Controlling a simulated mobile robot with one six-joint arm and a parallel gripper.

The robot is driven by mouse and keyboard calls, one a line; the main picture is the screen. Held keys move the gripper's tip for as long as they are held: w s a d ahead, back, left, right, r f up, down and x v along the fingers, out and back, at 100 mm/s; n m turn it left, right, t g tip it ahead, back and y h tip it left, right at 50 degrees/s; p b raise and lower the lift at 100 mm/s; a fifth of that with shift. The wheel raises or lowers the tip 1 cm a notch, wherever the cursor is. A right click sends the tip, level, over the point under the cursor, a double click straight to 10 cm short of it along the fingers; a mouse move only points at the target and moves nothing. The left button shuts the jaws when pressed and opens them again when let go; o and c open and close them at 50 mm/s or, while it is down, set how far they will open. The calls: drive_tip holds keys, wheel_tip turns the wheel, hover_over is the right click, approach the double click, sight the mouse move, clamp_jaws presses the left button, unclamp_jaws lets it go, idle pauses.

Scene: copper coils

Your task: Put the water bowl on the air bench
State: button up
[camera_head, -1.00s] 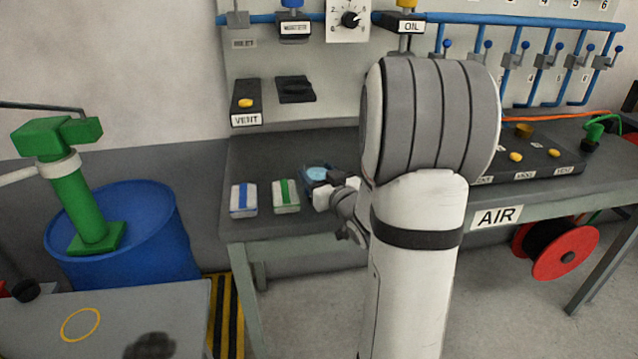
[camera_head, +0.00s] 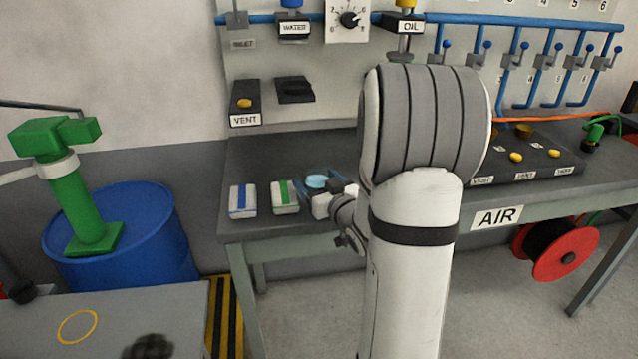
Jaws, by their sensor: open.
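The water bowl (camera_head: 317,181) is a small round thing with a light blue top, on the grey air bench (camera_head: 262,160) just right of two small packets. The bench carries an AIR label on its front edge. My gripper (camera_head: 322,187) is open at the bowl, with its fingers around or beside it; the exact gap is too small to tell. My white and grey arm hides the middle of the bench and part of the gripper.
A blue-striped packet (camera_head: 243,200) and a green-striped packet (camera_head: 285,196) lie left of the bowl. A black box with yellow buttons (camera_head: 530,157) stands at the right. A blue barrel (camera_head: 125,230) and a grey table (camera_head: 150,310) are at the left.

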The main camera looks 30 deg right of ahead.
drive_tip(key=shift+r, duration=0.2)
drive_tip(key=shift+s, duration=0.25)
drive_tip(key=s, duration=0.2)
drive_tip(key=s+b, duration=0.1)
drive_tip(key=s, duration=0.3)
drive_tip(key=shift+d+f+b, duration=0.2)
drive_tip(key=shift+f+b, duration=0.1)
drive_tip(key=s+b, duration=0.2)
drive_tip(key=b, duration=0.3)
drive_tip(key=shift+s+b, duration=0.25)
drive_tip(key=shift+b, duration=0.15)
drive_tip(key=shift+s+r+b, duration=0.15)
drive_tip(key=shift+s+b, duration=0.3)
drive_tip(key=shift+s, duration=0.35)
drive_tip(key=shift+s+r+b, duration=0.1)
drive_tip(key=shift+s+b, duration=0.3)
drive_tip(key=shift+s, duration=0.35)
